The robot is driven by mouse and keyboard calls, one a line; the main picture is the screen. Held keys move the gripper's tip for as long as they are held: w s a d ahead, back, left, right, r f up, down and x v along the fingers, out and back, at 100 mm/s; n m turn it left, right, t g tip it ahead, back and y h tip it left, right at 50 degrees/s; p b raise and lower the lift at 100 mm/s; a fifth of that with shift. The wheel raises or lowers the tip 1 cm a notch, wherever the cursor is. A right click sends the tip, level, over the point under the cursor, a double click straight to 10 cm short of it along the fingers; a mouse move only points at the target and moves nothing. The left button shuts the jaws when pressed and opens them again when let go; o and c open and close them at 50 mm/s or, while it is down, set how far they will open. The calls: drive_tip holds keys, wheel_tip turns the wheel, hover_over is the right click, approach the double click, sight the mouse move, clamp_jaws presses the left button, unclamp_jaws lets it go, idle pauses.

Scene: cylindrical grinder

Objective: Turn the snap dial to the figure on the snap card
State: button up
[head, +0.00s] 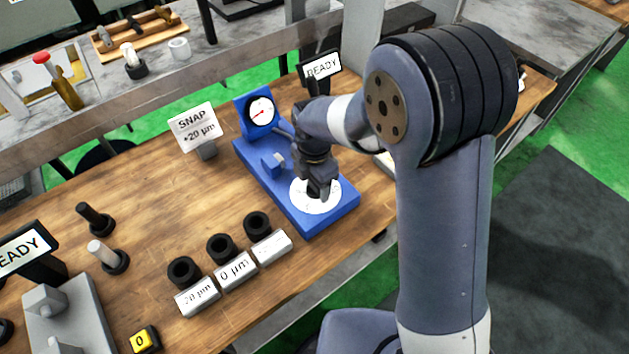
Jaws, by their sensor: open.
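The snap card (194,127) stands on a small grey block at the back of the wooden bench. It reads SNAP and 20 µm, and the sign before the figure is too small to tell surely. To its right is the blue snap gauge (275,187), with a round white face and red needle (261,111) at its back. A white disc dial (304,204) lies flat on the gauge's front end. My gripper (319,191) points down over this disc, open. It hides the disc's middle, and I cannot tell whether it touches anything there.
Several black ring holders (221,248) stand in a row left of the gauge, behind white cards (235,271), one reading 0 µm. A READY sign (321,66) stands behind my arm. A grey fixture (68,318) and black-based pins (108,256) are at the left.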

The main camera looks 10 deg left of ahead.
drive_tip(key=shift+f, duration=0.2)
drive_tip(key=c, duration=0.9)
drive_tip(key=shift+c, duration=0.2)
drive_tip(key=shift+m, duration=0.3)
